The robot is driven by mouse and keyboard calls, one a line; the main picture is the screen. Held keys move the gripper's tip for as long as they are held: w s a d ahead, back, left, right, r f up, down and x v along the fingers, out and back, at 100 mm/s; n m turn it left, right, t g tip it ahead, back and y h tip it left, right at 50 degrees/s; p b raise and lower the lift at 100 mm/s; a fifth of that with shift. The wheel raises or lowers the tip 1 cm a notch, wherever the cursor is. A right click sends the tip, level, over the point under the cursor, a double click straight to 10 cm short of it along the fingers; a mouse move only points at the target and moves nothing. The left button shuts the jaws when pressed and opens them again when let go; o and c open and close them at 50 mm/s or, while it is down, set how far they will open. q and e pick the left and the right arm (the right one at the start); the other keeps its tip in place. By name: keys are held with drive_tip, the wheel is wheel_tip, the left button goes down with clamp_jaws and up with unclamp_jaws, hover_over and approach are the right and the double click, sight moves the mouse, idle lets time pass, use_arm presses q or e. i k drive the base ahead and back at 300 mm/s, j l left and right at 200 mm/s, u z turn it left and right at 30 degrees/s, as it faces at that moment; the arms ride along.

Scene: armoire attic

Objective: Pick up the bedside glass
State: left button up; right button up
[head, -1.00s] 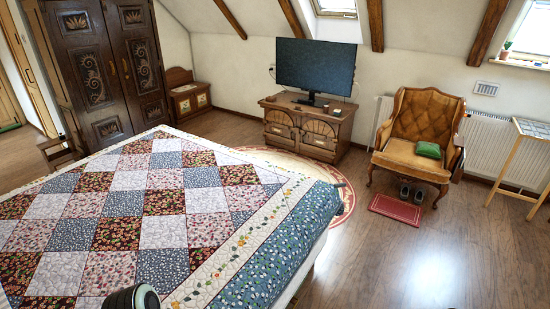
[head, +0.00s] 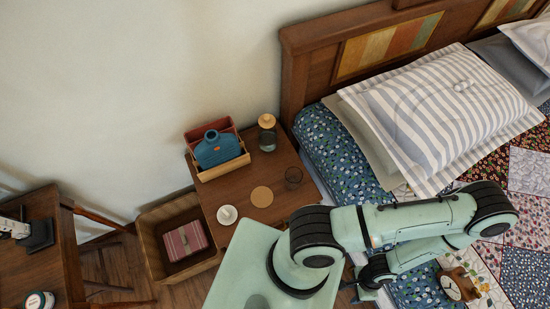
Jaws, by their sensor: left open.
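My right gripper is not in view.
The bed's striped pillow (head: 440,110) is right; a desk (head: 45,245) is left.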

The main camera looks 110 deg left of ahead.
sight(294, 175)
drive_tip(key=l+u, duration=0.15)
drive_tip(key=u, duration=3.35)
drive_tip(key=k+j+u, duration=0.1)
drive_tip(key=u, duration=0.35)
drive_tip(key=k+j+u, duration=0.1)
drive_tip(key=u, duration=0.35)
drive_tip(key=i+j, duration=0.05)
drive_tip(key=j, duration=0.05)
